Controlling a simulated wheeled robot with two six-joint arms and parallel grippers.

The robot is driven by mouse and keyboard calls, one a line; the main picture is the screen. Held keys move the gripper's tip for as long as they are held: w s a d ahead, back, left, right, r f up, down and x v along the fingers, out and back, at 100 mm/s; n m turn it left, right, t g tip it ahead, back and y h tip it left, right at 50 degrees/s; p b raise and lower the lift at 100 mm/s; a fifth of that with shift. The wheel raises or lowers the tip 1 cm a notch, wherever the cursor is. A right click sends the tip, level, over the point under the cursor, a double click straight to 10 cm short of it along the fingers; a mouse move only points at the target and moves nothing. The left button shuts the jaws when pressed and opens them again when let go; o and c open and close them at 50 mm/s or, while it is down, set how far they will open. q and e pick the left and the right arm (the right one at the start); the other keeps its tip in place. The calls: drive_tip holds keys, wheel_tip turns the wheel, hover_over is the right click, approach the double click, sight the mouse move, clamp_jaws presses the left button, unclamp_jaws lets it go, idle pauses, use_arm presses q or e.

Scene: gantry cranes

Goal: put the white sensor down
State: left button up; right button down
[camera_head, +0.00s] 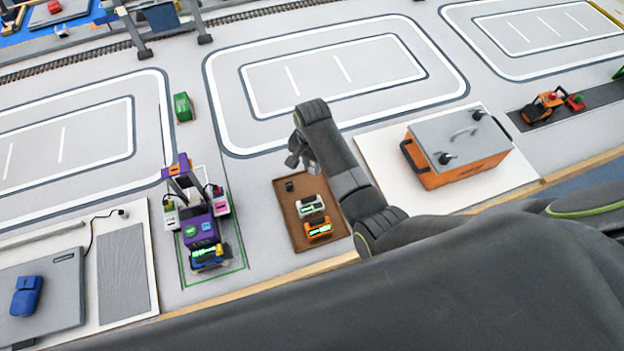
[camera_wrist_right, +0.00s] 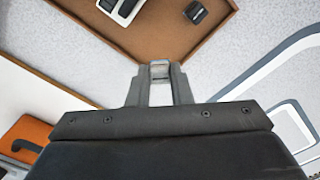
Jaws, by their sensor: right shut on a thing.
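My right gripper (camera_head: 298,158) hangs in the air behind the brown tray. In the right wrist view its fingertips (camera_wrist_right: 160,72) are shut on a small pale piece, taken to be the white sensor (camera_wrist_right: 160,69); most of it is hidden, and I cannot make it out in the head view. The brown tray (camera_head: 287,212) holds a small black block (camera_head: 290,186), a white device with a green display (camera_head: 310,205) and an orange device with a green display (camera_head: 319,230). My left gripper is not in view.
A purple gantry model (camera_head: 197,228) stands left of the tray. An orange case with a grey lid (camera_head: 460,150) sits on a white board to the right. A green toy car (camera_head: 182,107) stands farther back. The grey floor behind the tray is clear.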

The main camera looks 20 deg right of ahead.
sight(312, 182)
drive_tip(key=shift+f, duration=0.8)
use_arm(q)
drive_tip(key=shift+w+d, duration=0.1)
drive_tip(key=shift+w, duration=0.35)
use_arm(e)
drive_tip(key=shift+f, duration=2.1)
drive_tip(key=c, duration=1.3)
unclamp_jaws()
drive_tip(key=shift+f, duration=0.15)
drive_tip(key=shift+r, duration=0.3)
wheel_tip(312, 182, up, 12)
drive_tip(key=shift+f, duration=0.1)
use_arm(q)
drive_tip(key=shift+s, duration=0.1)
